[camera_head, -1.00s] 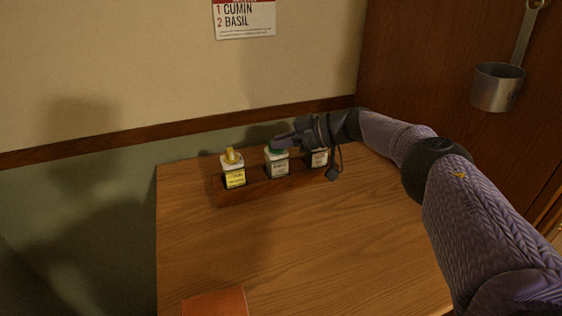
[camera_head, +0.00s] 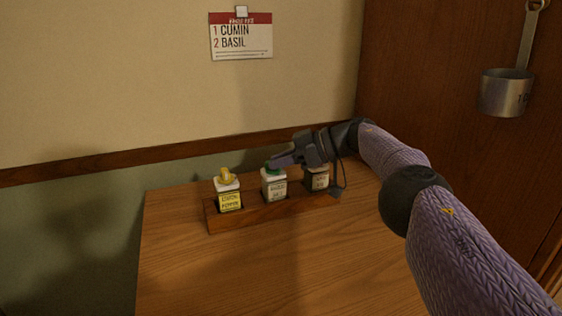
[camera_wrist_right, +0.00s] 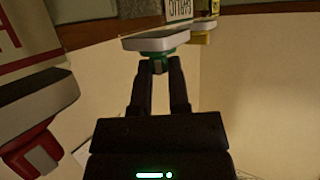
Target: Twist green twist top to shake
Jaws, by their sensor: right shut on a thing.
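The green twist top (camera_head: 273,169) is on the white middle bottle (camera_head: 274,188), which stands upright in a wooden rack (camera_head: 262,213). My right gripper (camera_head: 274,164) reaches in from the right and is shut on the green top. In the right wrist view the green top (camera_wrist_right: 157,55) shows between the fingertips (camera_wrist_right: 159,68), under the bottle's white shoulder (camera_wrist_right: 156,41). The fingers cover part of the top. The top's exact setting cannot be read. My left gripper is not in view.
A yellow-topped bottle (camera_head: 228,193) stands left in the rack. A third bottle (camera_head: 317,180) stands right, partly behind my gripper; its red top (camera_wrist_right: 33,148) shows in the wrist view. A card (camera_head: 241,38) hangs on the wall, a metal cup (camera_head: 505,92) at right. The front counter (camera_head: 290,270) is clear.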

